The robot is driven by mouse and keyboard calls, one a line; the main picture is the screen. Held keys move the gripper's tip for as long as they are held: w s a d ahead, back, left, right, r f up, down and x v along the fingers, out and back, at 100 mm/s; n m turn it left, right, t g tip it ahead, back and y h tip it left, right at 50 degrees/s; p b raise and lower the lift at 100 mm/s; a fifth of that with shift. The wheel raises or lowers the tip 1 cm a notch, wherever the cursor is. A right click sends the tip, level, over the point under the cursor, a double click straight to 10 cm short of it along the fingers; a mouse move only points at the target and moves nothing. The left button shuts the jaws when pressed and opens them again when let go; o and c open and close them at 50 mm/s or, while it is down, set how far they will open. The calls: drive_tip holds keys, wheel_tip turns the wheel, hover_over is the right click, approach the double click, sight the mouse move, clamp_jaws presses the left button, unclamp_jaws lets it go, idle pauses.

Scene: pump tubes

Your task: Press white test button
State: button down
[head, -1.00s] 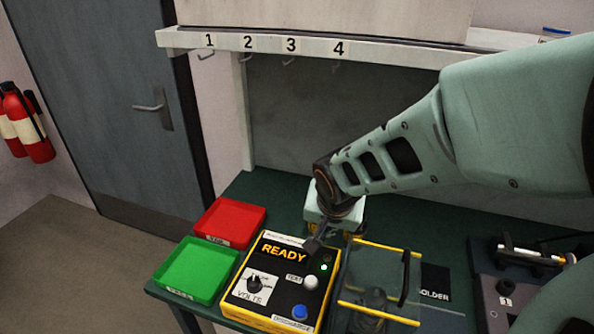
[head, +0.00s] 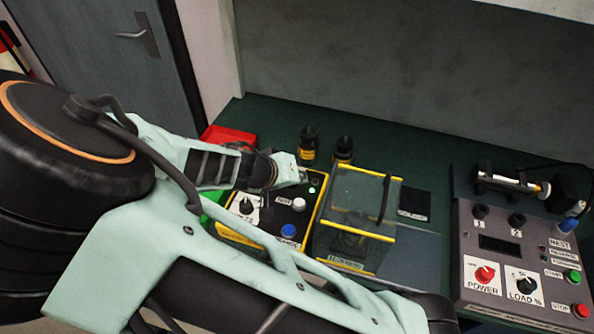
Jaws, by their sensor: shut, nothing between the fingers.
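The white test button (head: 298,204) is a pale round knob on the yellow-edged black tester box (head: 270,218). A lit green lamp (head: 311,190) is just above it. A blue button (head: 288,231) is below it, and a black dial (head: 246,207) is to the left. My gripper (head: 304,177) is shut and empty near the top of the box, a little above the white button in the picture. I see a gap between them; the height over the panel is hard to judge. My arm hides the box's display and part of its left side.
A clear case with yellow edges and a black handle (head: 385,198) stands right of the tester. Two black cylinders (head: 308,146) (head: 343,150) stand behind. A red tray (head: 228,136) is partly hidden by my arm. A grey control unit (head: 515,262) is at the right.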

drive_tip(key=shift+w+a+r+n+t+h, duration=0.25)
drive_tip(key=shift+w+r+n+t+h, duration=0.1)
drive_tip(key=shift+r+t, duration=0.15)
drive_tip(key=shift+f, duration=0.15)
drive_tip(key=b, duration=0.7)
approach(302, 199)
drive_tip(key=w+d+f, duration=0.1)
drive_tip(key=w, duration=0.1)
drive_tip(key=w+d+f, duration=0.1)
drive_tip(key=w+d, duration=0.1)
drive_tip(key=shift+d+f, duration=0.2)
drive_tip(key=shift+f, duration=0.2)
drive_tip(key=shift+f+b, duration=0.15)
drive_tip(key=shift+b, duration=0.15)
drive_tip(key=shift+f, duration=0.25)
idle(0.4)
drive_tip(key=shift+f+b, duration=0.65)
drive_tip(key=shift+b, duration=0.05)
idle(0.5)
idle(0.3)
drive_tip(key=shift+r+p, duration=0.95)
drive_tip(key=shift+r, duration=0.1)
